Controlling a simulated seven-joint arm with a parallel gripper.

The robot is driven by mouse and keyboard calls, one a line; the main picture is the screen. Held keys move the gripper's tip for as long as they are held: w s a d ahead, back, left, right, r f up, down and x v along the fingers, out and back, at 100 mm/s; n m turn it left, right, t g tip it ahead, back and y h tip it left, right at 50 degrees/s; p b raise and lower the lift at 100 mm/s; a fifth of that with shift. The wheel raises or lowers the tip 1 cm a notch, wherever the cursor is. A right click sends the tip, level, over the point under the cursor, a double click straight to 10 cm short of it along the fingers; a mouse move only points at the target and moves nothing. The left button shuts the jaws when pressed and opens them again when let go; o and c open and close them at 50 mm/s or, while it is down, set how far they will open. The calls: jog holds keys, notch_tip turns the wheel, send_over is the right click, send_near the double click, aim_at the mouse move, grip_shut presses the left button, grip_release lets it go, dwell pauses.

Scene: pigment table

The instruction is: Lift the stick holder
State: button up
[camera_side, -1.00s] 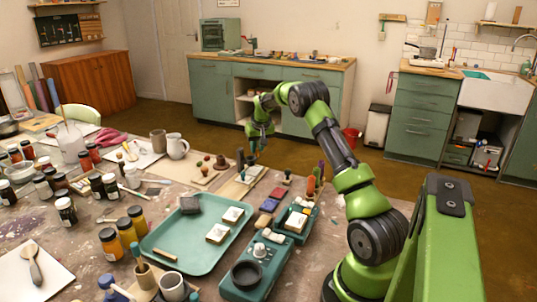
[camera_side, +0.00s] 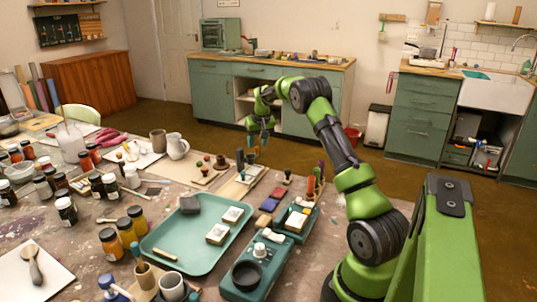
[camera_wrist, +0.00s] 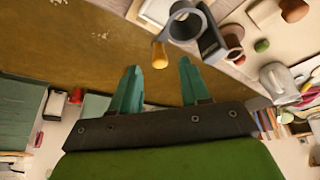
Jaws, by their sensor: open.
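My gripper (camera_side: 258,141) is above the far edge of the table in the side view, with its fingers pointing down. In the wrist view my gripper (camera_wrist: 158,67) is open, with two teal fingers apart and nothing held. A dark grey piece with a round ring (camera_wrist: 186,22) and a dark block beside it appear ahead of the fingertips; I take it to be the stick holder. An orange-brown tip (camera_wrist: 160,54) shows near it, between the finger directions. In the side view, small dark upright pieces (camera_side: 240,159) stand at the table edge close to my gripper; which is the holder is unclear.
A teal tray (camera_side: 170,262) with small white-topped blocks lies nearer the camera. A green box (camera_side: 255,272), jars (camera_side: 109,240) and a white jug (camera_side: 177,147) crowd the table. Open floor (camera_wrist: 70,50) lies beyond the edge.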

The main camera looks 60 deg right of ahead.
jog(key=v, duration=1.5)
jog(key=shift+r, duration=0.35)
jog(key=s+a+n+t+y, duration=0.1)
jog(key=s+a, duration=0.2)
jog(key=a, duration=1)
jog(key=s+a+t+y, duration=0.15)
jog(key=s+a, duration=0.25)
jog(key=a, duration=0.8)
jog(key=s+a+n+y, duration=0.1)
jog(key=s+a+n, duration=0.1)
jog(key=s+a, duration=0.3)
jog(key=s+a+n+t+y, duration=0.1)
jog(key=s+a+n, duration=0.1)
jog(key=s+a, duration=0.4)
jog(key=a, duration=0.5)
jog(key=shift+s+f+y, duration=0.2)
jog(key=shift+y, duration=0.15)
